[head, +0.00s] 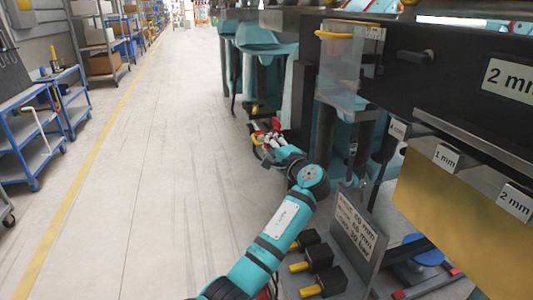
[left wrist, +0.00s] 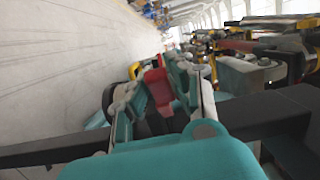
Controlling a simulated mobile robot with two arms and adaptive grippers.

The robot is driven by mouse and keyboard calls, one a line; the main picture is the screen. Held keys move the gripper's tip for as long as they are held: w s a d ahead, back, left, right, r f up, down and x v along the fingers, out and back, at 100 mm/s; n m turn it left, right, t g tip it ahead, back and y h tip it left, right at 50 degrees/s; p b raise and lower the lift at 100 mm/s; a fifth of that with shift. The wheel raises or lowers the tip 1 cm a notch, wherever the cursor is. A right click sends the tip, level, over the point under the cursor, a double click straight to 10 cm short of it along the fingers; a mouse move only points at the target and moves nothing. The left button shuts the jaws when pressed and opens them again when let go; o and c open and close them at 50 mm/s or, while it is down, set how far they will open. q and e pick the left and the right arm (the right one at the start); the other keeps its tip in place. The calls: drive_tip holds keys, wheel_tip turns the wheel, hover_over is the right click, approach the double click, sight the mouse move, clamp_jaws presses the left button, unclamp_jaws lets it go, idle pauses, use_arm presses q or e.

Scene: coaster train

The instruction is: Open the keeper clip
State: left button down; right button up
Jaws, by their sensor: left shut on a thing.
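My left gripper (head: 269,142) reaches down beside the near end of the teal machine, its arm coming up from the bottom of the head view. In the left wrist view its two fingers (left wrist: 160,98) close around a small red piece (left wrist: 158,86), which looks like the keeper clip. Red also shows by the fingertips in the head view, small and partly hidden by the gripper. I cannot tell whether the clip is open or closed. My right gripper is not in view.
The teal machine (head: 258,50) and a black beam with a "2 mm" label (head: 511,81) fill the right side. A clear guard (head: 343,80) with a yellow handle hangs beside them. Black blocks with yellow knobs (head: 322,262) stand at the lower right. Blue carts (head: 28,140) stand left; the floor between is clear.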

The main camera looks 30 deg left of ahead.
use_arm(q)
drive_tip(key=shift+d+f+n+g+y+b, duration=0.15)
drive_tip(key=shift+d+n+g+y+b, duration=0.15)
drive_tip(key=shift+n+g+b, duration=0.3)
drive_tip(key=shift+d+f+n+g+y+b, duration=0.15)
drive_tip(key=shift+n+g+y+b, duration=0.2)
drive_tip(key=shift+g, duration=0.45)
drive_tip(key=shift+r, duration=0.1)
drive_tip(key=c, duration=1.2)
unclamp_jaws()
drive_tip(key=shift+r, duration=0.1)
drive_tip(key=shift+o, duration=0.2)
drive_tip(key=v, duration=1.2)
drive_tip(key=shift+w, duration=0.1)
